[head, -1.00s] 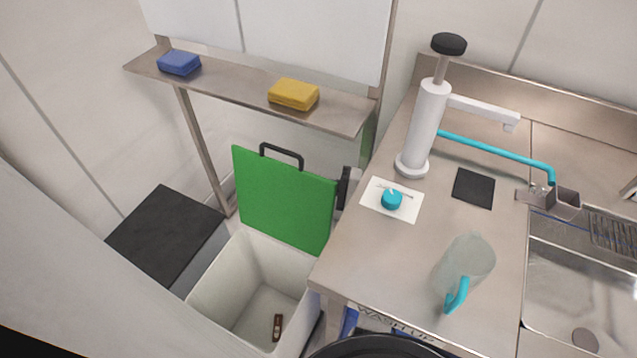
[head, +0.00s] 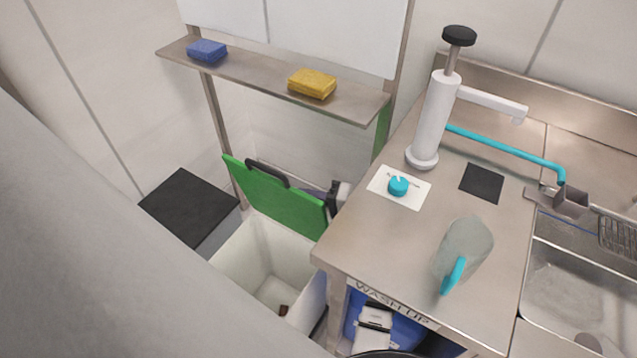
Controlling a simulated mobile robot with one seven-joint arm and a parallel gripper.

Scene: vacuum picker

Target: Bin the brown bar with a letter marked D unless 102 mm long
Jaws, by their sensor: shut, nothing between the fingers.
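A brown bar (head: 283,310) lies on the floor of the white bin (head: 238,262). Only one end of it shows, and no letter or length can be read. A dark and grey part (head: 338,195) behind the lid's right edge, beside the counter, appears to be my gripper. It is shut and empty, and its tips are mostly hidden by the lid. I cannot tell whether it touches the lid.
A black-topped box (head: 188,205) stands left of the bin. A shelf (head: 265,78) above holds a blue sponge (head: 207,51) and a yellow sponge (head: 312,84). The steel counter (head: 390,235) at right bears a white pump (head: 433,120), a turquoise dial (head: 398,186) and a jug (head: 465,250).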

